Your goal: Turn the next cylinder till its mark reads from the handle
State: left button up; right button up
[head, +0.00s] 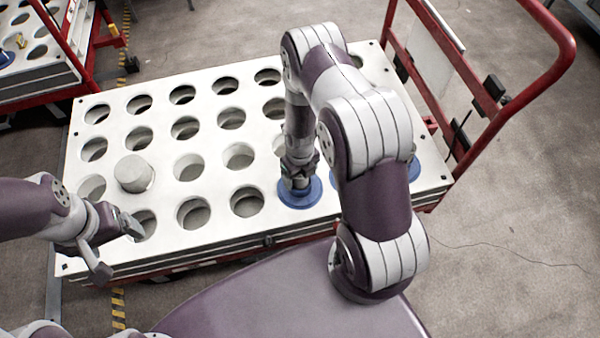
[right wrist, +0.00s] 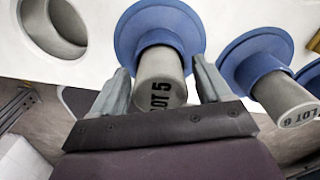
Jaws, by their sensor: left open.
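My right gripper (head: 297,180) points down over a blue-flanged cylinder (head: 299,194) at the front of the white plate. In the right wrist view this cylinder (right wrist: 160,72) is grey with a blue flange, and its dark LOT 5 mark runs steeply upward. The right fingers (right wrist: 160,75) stand on both sides of it, with narrow gaps showing. A second blue-flanged cylinder (right wrist: 280,97), marked LOT 6, stands beside it with its mark nearly level. My left gripper (head: 118,250) is open and empty at the plate's front left corner. The red handle (head: 480,90) rises at the right end.
The white plate (head: 215,98) has rows of mostly empty holes. A plain grey cylinder (head: 134,173) stands up at its left. Another blue flange (head: 414,168) shows partly behind my right arm. A second red cart (head: 62,60) is at the upper left.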

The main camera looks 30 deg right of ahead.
notch_tip(320, 180, up, 13)
jog(key=p, duration=0.3)
jog(key=shift+f, duration=0.15)
